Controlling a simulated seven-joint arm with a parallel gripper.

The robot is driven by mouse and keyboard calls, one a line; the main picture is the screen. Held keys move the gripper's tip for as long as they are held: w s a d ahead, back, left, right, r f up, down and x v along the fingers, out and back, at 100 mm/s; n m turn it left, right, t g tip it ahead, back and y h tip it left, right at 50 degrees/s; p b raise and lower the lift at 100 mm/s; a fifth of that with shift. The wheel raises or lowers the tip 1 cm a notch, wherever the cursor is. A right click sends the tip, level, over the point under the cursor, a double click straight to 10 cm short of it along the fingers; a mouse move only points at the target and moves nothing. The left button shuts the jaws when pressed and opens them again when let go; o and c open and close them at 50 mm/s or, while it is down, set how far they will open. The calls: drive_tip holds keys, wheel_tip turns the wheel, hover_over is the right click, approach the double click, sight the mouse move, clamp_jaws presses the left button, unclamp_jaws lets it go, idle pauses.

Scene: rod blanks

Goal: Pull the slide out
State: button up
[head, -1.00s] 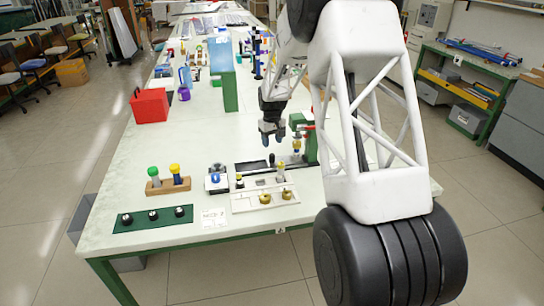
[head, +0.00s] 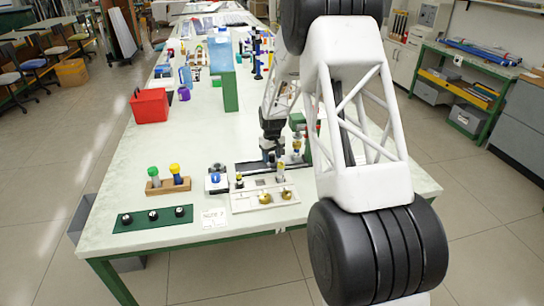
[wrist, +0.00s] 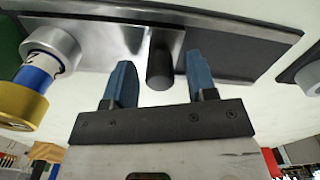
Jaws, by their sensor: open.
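The slide fixture (head: 245,166) is a long dark base with a bright metal strip, lying on the table beside a green upright block. In the wrist view its metal strip (wrist: 90,42) shows at the top. A dark round knob (wrist: 160,62) stands out from it. My gripper (wrist: 158,80) is open, with one blue finger on each side of the knob and visible gaps between. In the head view my gripper (head: 271,157) is low at the fixture, where it hides the knob.
A cylinder with a blue band and yellow end (wrist: 32,85) stands close left of my fingers in the wrist view. A white tray with brass knobs (head: 240,203) is in front of the fixture. A wooden holder (head: 168,186) stands left.

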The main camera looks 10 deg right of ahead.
clamp_jaws()
drive_tip(key=shift+a, duration=0.1)
drive_tip(key=a, duration=1.1)
drive_tip(key=shift+a, duration=0.2)
drive_tip(key=shift+c, duration=1.6)
unclamp_jaws()
drive_tip(key=o, duration=0.3)
